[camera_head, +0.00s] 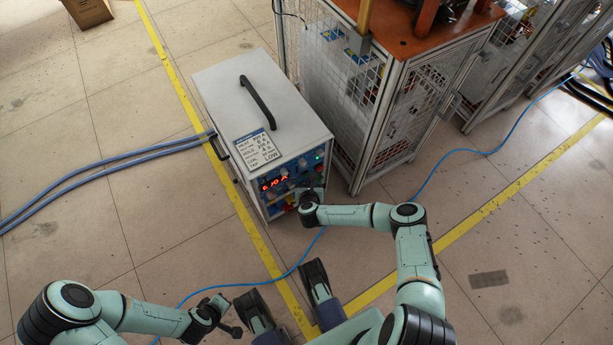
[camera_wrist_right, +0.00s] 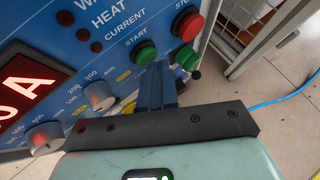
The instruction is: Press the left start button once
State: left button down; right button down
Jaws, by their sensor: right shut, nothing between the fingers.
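The heater's control panel (camera_head: 284,182) is on the front of a white box. My right gripper (camera_wrist_right: 160,66) is shut and empty. Its fingertips are by the green button's lower right edge; I cannot tell if they touch it. In the head view my right gripper (camera_head: 310,196) is at the panel, mostly hidden by its wrist. My left gripper (camera_head: 234,328) is low, away from the heater; its jaw opening is unclear.
A red display (camera_wrist_right: 24,92) and knobs (camera_wrist_right: 99,96) are left of the fingers. The white heater box (camera_head: 248,95) has a black handle. A caged bench (camera_head: 370,110) stands close on its right. Blue cable (camera_head: 450,155) crosses the floor. Floor on the left is mostly open.

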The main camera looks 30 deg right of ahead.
dwell(0.5)
jog(key=shift+s+p, duration=0.55)
jog(key=shift+s, duration=0.2)
jog(key=s+p, duration=0.1)
jog(key=s, duration=0.2)
jog(key=s+p, duration=0.1)
jog(key=s, duration=0.1)
jog(key=shift+d+p, duration=0.25)
jog(key=shift+p, duration=0.05)
dwell(0.5)
